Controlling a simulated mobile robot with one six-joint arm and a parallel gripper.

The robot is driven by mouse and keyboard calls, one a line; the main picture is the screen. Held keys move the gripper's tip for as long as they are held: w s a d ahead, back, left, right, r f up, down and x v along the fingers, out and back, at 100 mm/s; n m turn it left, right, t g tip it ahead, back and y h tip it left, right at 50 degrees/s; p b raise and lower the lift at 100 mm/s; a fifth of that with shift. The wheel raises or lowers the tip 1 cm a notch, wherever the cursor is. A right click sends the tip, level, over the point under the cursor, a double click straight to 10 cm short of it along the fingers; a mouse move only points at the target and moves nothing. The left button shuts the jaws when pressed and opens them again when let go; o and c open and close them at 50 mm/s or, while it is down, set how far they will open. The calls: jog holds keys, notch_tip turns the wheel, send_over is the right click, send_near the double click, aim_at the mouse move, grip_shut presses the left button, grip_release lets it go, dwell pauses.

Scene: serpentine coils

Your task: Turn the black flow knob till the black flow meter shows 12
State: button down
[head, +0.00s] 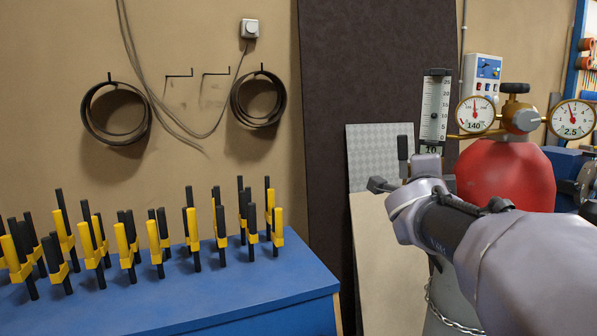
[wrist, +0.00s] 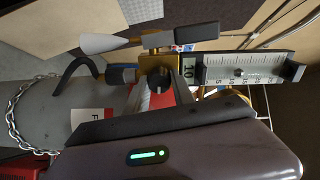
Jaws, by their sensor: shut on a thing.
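The black flow meter (head: 436,105) stands upright beside the gauges in the head view, with a pale scale and a small number plate under it. In the wrist view the meter (wrist: 245,70) lies sideways, and its plate reads 10. A small ball shows in its tube. The black flow knob (wrist: 159,78) appears as a dark round end at the meter's brass base. My gripper (wrist: 161,88) is shut on the knob, with one finger at each side. In the head view my gripper (head: 412,180) is just below the meter, and the knob is hidden there.
A red gas cylinder (head: 505,175) carries gauges reading 140 (head: 476,114) and 2.5 (head: 571,119). A chain (wrist: 18,120) hangs around a grey cylinder (wrist: 55,95). A blue bench (head: 200,300) with several yellow-black clamps stands at left.

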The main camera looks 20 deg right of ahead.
dwell(0.4)
jog(key=c, duration=1.1)
grip_release()
jog(key=p+v, duration=0.5)
jog(key=v, duration=1.2)
jog(key=shift+s+a, duration=0.15)
jog(key=shift+a, duration=0.05)
